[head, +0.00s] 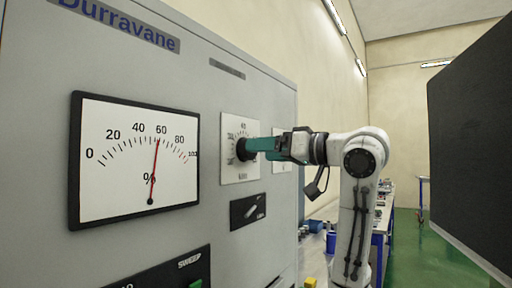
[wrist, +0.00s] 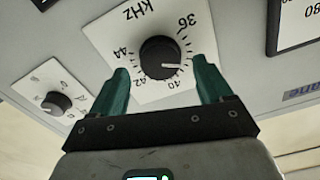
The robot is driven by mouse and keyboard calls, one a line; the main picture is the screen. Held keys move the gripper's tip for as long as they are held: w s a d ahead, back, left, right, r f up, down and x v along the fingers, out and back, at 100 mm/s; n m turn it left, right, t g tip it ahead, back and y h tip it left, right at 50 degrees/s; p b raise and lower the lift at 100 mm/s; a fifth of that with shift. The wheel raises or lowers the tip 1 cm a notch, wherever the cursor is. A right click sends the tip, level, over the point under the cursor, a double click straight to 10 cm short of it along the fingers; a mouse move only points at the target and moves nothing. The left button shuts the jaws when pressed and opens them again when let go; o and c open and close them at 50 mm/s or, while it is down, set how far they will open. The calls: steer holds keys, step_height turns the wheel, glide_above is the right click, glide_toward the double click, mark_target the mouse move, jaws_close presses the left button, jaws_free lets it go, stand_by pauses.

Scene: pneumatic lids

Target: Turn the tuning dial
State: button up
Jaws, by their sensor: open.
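The tuning dial (wrist: 160,57) is a black round knob with a white pointer line, on a white plate marked kHz with a scale of about 36 to 44. In the wrist view its pointer lies near the 40 side, though the exact reading is unclear. In the head view the dial (head: 242,147) is partly hidden by my gripper. My gripper (wrist: 166,82) has two green fingers, open, one on each side of the dial. I cannot tell whether they touch it. In the head view my gripper (head: 252,149) reaches the dial from the right.
The grey cabinet (head: 215,92) has a large meter (head: 110,130) with a red needle near 60. A smaller switch (head: 248,210) sits below the dial, and a smaller knob (wrist: 55,102) shows in the wrist view. A dark panel (head: 475,140) stands at the right.

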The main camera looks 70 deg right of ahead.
mark_target(244, 156)
steer(key=shift+x, duration=1.55)
